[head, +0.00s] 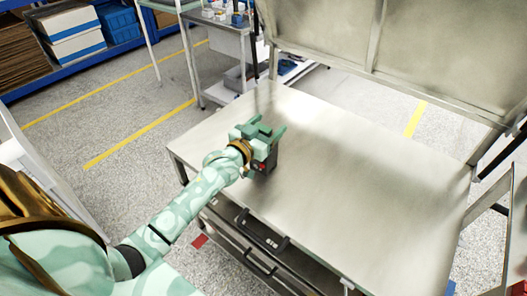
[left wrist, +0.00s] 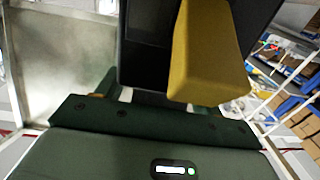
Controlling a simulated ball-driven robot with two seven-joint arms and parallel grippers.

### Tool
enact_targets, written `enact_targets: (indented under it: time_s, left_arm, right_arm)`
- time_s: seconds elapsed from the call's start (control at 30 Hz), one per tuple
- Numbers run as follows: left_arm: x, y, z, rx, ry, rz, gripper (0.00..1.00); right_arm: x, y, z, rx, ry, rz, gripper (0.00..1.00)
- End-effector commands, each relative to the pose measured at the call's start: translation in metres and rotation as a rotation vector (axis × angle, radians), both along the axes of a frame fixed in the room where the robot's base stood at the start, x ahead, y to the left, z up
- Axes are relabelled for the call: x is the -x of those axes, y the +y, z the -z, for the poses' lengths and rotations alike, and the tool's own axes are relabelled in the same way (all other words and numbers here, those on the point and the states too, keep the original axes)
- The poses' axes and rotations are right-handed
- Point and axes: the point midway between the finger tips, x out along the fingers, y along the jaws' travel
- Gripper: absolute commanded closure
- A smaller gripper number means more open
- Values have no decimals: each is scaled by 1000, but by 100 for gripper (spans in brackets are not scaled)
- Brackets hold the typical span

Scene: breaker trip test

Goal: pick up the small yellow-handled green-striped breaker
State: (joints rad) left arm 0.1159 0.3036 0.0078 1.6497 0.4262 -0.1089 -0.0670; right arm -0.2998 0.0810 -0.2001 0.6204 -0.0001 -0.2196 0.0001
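A small dark breaker (head: 266,164) with a red spot on its face is at my left gripper (head: 263,130), over the near left part of the steel table. In the left wrist view, a dark body (left wrist: 148,35) with a thick yellow handle (left wrist: 208,55) fills the top middle, very close to the gripper's palm. No green stripe shows. My left gripper's fingers are largely hidden in the wrist view, so I cannot tell whether they press on the breaker. I also cannot tell whether it touches the table. My right gripper is not in view.
The steel tabletop (head: 345,180) is otherwise bare, with a raised metal panel (head: 330,35) along its back. Drawers with dark handles (head: 262,232) are under the front edge. A small cart (head: 225,40) with supplies stands behind at the left.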

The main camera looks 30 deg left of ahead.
Motion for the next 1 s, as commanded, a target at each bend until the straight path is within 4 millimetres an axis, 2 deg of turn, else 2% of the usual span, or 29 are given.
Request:
enact_targets:
  time_s: [0.03,0.2,0.23,0.53,0.67,0.83,1.0]
  left_arm:
    - [0,0,0,0,0,0,49]
    - [0,0,0,0,0,0,96]
    - [0,0,0,-1,0,0,100]
    - [0,0,-3,-1,-4,0,100]
    - [0,0,-12,0,-5,0,100]
    - [0,0,-41,-1,-9,-1,100]
    - [28,-18,-79,3,-10,0,100]
  right_arm:
    - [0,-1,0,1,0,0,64]
    - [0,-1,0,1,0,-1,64]
    - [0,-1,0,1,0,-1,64]
    - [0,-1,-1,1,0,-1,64]
    - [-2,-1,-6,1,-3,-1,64]
    - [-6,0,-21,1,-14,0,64]
    - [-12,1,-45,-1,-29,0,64]
